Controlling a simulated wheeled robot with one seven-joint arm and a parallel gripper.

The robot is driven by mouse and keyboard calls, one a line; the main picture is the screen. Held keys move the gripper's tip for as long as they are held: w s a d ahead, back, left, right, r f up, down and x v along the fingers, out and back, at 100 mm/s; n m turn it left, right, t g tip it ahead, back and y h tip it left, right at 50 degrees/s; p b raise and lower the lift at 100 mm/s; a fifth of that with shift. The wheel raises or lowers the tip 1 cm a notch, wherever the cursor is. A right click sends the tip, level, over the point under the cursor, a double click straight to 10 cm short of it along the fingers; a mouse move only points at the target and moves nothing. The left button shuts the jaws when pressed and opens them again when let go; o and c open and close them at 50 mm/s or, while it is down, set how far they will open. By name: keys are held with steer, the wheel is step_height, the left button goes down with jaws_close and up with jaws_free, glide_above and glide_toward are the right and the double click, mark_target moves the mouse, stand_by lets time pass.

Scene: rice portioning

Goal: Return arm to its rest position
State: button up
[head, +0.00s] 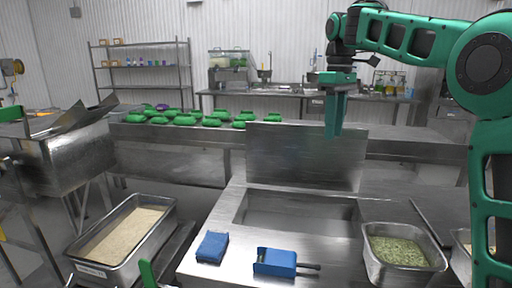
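My arm, green and dark grey, comes in at the right of the head view. Its forearm reaches left along the top, and the wrist points down.
A blue scoop (276,262) and a blue block (212,247) lie on the worktable (230,275). A tray of green herbs (400,250) is at right. A rice pan (150,245) stands at left. Several green packages (184,120) lie on the counter behind.

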steer(key=s+d+f+m, duration=0.4)
steer(key=s+d+f, duration=0.1)
steer(key=s+d, duration=0.35)
steer(key=s+d+f+m, duration=0.45)
steer(key=s+d, duration=0.25)
steer(key=s, duration=0.3)
steer(key=s+d+f+m, duration=0.2)
steer(key=s+f+m, duration=0.1)
steer(key=s+f, duration=0.4)
steer(key=s+d+f+m, duration=0.2)
steer(key=s+f+m, duration=0.2)
steer(key=s, duration=1)
step_height(320, 180, down, 3)
steer(key=shift+s+f+t, duration=0.1)
steer(key=shift+s+t, duration=0.1)
steer(key=shift+t, duration=0.1)
steer(key=shift+w+f, duration=0.2)
steer(key=shift+w, duration=0.45)
